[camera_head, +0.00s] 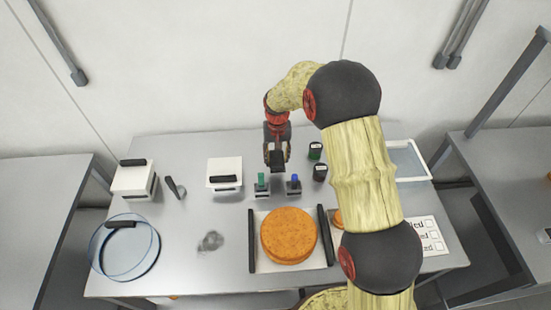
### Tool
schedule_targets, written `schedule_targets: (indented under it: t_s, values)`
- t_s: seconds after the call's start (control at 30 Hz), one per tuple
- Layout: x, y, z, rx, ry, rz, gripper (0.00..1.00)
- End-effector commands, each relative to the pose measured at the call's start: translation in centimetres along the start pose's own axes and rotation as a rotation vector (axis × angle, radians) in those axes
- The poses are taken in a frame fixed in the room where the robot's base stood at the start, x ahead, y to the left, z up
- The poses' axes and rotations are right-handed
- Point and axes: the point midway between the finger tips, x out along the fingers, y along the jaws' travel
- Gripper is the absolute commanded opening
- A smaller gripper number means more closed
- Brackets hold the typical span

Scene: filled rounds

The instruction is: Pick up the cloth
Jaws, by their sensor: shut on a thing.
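My gripper (277,163) hangs over the back middle of the grey table, behind the green-topped and blue-topped small items. It is shut on a small dark thing between its fingers. From this view I cannot tell for sure whether that thing is the cloth. No other cloth is plainly seen on the table. A grey smudged patch (210,241) lies on the table at the left of the middle; it looks like a stain on the surface.
An orange round (289,235) sits on a tray between dark side bars. White boxes (133,180) and a clear round container (103,248) stand left. Dark jars (316,150), a white-rimmed tray (407,160) and a printed card (430,236) are right. My arm hides part of the table's right side.

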Motion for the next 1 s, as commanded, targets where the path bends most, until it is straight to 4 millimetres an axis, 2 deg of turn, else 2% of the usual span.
schedule_targets:
  t_s: [0.1,0.4,0.6,0.8,1.0]
  values:
    - [-2.1,0.2,1.7,0.0,0.0,0.0,0.19]
    - [-4.0,0.7,6.3,0.0,-0.001,0.0,0.19]
    - [-5.0,1.0,8.6,0.0,-0.001,0.0,0.19]
    - [-5.7,1.1,10.1,0.0,-0.001,0.0,0.19]
    - [-5.9,1.2,10.6,0.0,-0.002,0.0,0.19]
